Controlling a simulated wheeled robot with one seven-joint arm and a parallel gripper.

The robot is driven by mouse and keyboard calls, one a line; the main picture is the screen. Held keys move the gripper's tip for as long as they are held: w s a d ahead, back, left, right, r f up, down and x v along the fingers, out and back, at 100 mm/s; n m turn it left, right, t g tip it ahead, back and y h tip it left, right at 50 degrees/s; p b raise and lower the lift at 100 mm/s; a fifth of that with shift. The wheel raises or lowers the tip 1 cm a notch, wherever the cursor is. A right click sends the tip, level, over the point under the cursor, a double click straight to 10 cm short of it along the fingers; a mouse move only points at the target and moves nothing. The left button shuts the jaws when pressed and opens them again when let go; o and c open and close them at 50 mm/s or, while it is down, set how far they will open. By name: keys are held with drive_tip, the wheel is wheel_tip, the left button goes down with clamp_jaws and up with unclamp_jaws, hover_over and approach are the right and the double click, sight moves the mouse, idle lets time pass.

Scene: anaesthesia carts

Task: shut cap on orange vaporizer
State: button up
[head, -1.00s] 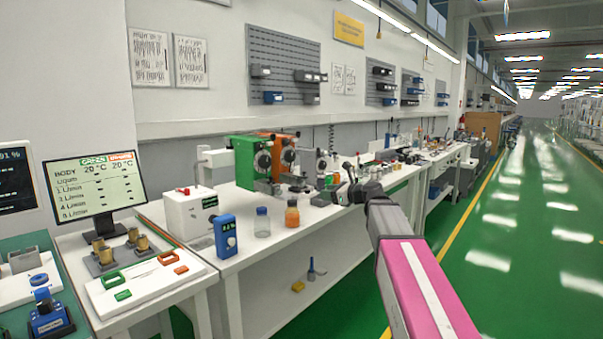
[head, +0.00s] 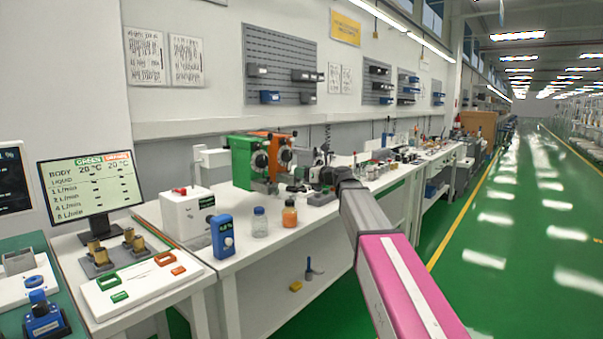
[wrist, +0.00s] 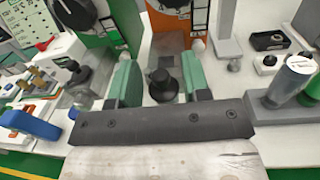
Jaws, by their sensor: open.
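The orange vaporizer (head: 284,142) stands on the white bench beside the green vaporizer (head: 241,160). In the wrist view the orange vaporizer's lower front (wrist: 171,39) is just beyond my gripper (wrist: 160,82), with its dial at the top edge. My gripper is open, with a green-padded finger on each side of a black, stepped round cap (wrist: 161,86). The cap stands in front of the orange vaporizer, with gaps to both fingers. Its lower part is hidden by my gripper body. A similar black cap (wrist: 76,73) stands in front of the green vaporizer (wrist: 117,18).
A blue-capped bottle (head: 260,222), an orange bottle (head: 290,214) and a blue meter (head: 222,236) stand at the bench's front. The aisle is clear.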

drive_tip(key=shift+w+a, duration=0.2)
drive_tip(key=shift+a, duration=0.15)
clamp_jaws()
